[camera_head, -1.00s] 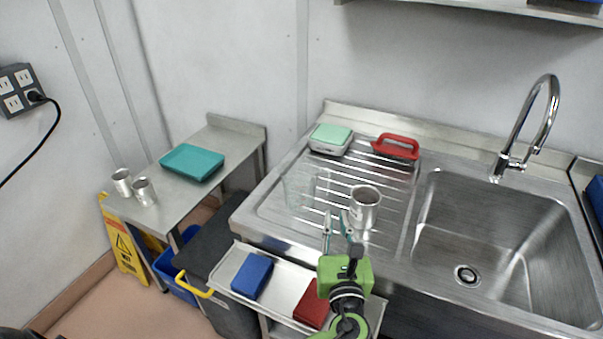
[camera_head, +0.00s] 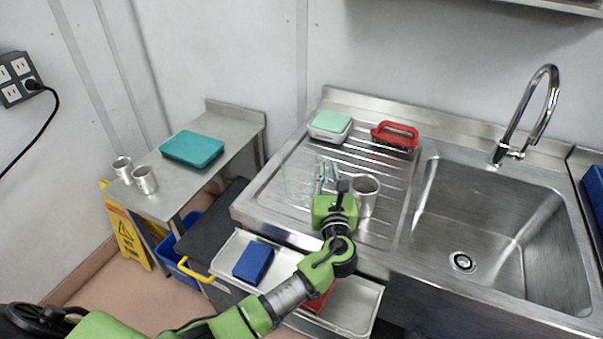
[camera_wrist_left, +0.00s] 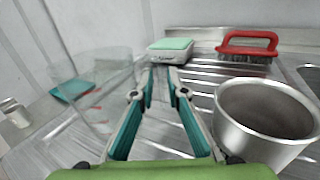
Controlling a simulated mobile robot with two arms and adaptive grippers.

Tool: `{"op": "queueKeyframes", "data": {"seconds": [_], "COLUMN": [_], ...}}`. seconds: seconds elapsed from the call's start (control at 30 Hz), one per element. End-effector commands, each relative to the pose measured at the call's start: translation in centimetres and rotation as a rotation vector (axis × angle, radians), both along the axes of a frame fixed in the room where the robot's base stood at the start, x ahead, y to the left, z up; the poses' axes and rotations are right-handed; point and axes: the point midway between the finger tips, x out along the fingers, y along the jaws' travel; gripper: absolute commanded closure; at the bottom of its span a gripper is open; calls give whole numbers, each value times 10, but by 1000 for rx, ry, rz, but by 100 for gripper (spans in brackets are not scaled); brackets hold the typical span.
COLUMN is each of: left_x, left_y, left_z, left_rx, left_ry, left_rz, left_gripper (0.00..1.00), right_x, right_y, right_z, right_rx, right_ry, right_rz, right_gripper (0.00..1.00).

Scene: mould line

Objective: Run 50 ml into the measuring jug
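The clear measuring jug (camera_head: 299,182) stands upright on the ribbed drainboard (camera_head: 275,205). In the left wrist view the jug (camera_wrist_left: 108,75) is at the left, with red marks on its side. A metal cup (camera_head: 368,185) stands to its right; it is large at the right of the left wrist view (camera_wrist_left: 250,140). My left gripper (camera_head: 327,170) is over the drainboard between jug and cup, open, with nothing between its fingers (camera_wrist_left: 161,75). The tap (camera_head: 540,105) curves over the sink at the right; no water stream shows. My right gripper is out of view.
A scale-like box with a green top (camera_head: 330,126) and a red-handled brush (camera_head: 395,135) stand behind. The sink basin (camera_head: 490,215) is empty. A side table (camera_head: 180,192) holds two metal cups and a teal tray (camera_head: 192,149). A front shelf holds a blue block (camera_head: 254,261).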

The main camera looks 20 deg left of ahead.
Motion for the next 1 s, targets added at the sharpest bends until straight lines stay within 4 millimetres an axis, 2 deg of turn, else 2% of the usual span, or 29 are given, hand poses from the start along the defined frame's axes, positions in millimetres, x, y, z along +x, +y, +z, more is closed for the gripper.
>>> {"op": "queueKeyframes", "data": {"seconds": [0.13,0.37,0.43,0.47,0.83,1.0], "left_x": [13,14,14,14,14,14], "left_y": [5,6,6,6,6,6], "left_z": [0,-1,-1,-1,0,9], "left_rx": [1,0,0,0,0,-2], "left_ry": [0,1,0,0,0,-3], "left_rz": [-1,-1,-1,-1,-1,-1], "left_gripper": [86,86,99,100,100,100], "right_x": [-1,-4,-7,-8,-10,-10], "right_y": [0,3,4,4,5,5], "right_z": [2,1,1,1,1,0], "right_rx": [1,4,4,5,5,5], "right_ry": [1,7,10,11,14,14], "right_rz": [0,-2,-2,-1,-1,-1], "right_gripper": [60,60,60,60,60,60]}}
